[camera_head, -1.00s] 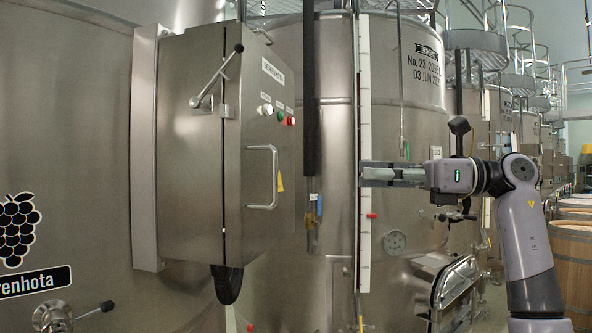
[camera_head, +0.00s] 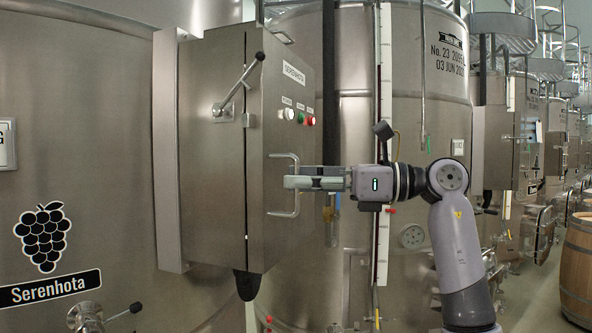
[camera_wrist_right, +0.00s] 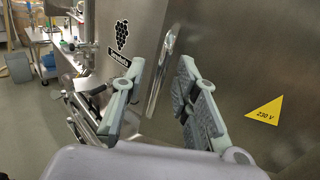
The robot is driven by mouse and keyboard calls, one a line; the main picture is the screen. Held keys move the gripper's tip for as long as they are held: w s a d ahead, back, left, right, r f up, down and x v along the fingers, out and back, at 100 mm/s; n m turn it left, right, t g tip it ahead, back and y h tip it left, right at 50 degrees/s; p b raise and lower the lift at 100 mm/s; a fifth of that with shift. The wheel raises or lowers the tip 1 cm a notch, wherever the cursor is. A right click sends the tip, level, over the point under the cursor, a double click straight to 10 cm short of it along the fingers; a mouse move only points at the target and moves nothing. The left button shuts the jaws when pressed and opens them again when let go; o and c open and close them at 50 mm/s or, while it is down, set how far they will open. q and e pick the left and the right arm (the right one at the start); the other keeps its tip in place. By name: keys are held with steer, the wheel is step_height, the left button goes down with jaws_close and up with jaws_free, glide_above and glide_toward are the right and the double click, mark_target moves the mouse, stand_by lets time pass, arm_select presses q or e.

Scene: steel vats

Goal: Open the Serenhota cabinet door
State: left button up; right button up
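The Serenhota cabinet (camera_head: 210,150) is a steel box on the vat with the grape logo, with its door (camera_head: 284,100) closed as far as I can see. The door's bar handle (camera_head: 296,205) shows at the front face. My right gripper (camera_head: 288,183) is at the handle in the head view. In the right wrist view the handle (camera_wrist_right: 160,75) stands between the two spread fingers (camera_wrist_right: 155,105); I cannot tell whether either touches it. A lever latch (camera_head: 238,85) sits at the cabinet's left part. My left gripper is not in view.
Buttons (camera_head: 300,118) sit above the handle. A dark vertical pipe (camera_head: 328,90) and a second steel vat (camera_head: 430,110) stand behind my right arm. A vat valve (camera_head: 88,318) is at lower left. Barrels (camera_head: 577,265) stand at far right.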

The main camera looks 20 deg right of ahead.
steer(key=shift+w+a, duration=0.25)
steer(key=shift+a, duration=0.3)
steer(key=shift+c, duration=0.5)
jaws_close()
